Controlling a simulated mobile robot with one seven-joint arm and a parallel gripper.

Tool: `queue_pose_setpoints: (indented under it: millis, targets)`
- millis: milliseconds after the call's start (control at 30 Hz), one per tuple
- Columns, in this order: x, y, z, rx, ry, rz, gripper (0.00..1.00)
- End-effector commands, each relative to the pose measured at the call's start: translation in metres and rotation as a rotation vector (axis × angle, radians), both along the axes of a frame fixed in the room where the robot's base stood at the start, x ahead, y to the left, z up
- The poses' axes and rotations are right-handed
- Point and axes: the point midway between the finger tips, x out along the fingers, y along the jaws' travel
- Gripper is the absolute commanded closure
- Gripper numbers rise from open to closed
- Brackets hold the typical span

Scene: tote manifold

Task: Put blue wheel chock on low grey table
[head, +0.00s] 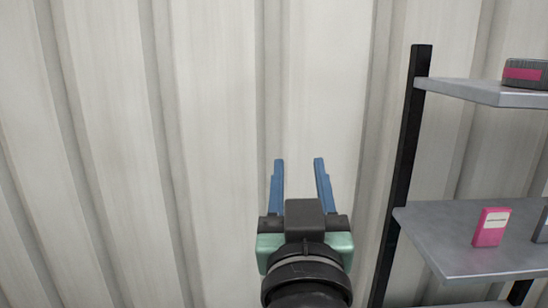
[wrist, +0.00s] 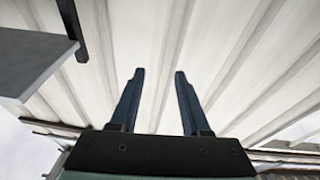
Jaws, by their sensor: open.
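My gripper (head: 298,165) is open and empty, its two blue fingers pointing up in front of a pale corrugated wall in the head view. It also shows in the wrist view (wrist: 159,75), with nothing between its fingers. No blue wheel chock and no low grey table can be made out in either view.
A shelf unit with a black post (head: 402,170) stands at the right. Its upper grey shelf (head: 460,92) holds a dark round item with a pink band (head: 525,73). A lower shelf (head: 440,235) holds a pink box (head: 491,228) and a partly cut-off grey item (head: 541,226).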

Motion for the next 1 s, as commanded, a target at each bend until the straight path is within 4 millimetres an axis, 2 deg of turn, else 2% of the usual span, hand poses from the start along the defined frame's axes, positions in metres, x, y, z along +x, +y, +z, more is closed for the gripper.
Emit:
queue_pose_setpoints:
  millis: [33,100,200,300,400,667,800,1000]
  targets:
    - [-0.021,0.009,0.044,0.003,-0.133,0.015,0.53]
    - [-0.049,0.018,0.089,0.012,-0.283,0.031,0.53]
    - [-0.085,0.026,0.132,0.025,-0.445,0.052,0.53]
    - [-0.108,0.030,0.155,0.032,-0.537,0.063,0.53]
    - [-0.118,0.031,0.163,0.035,-0.573,0.068,0.53]
    - [-0.118,0.031,0.164,0.035,-0.572,0.068,0.53]
    - [-0.117,0.031,0.178,0.034,-0.571,0.068,0.53]
    - [-0.117,0.031,0.175,0.034,-0.570,0.068,0.53]
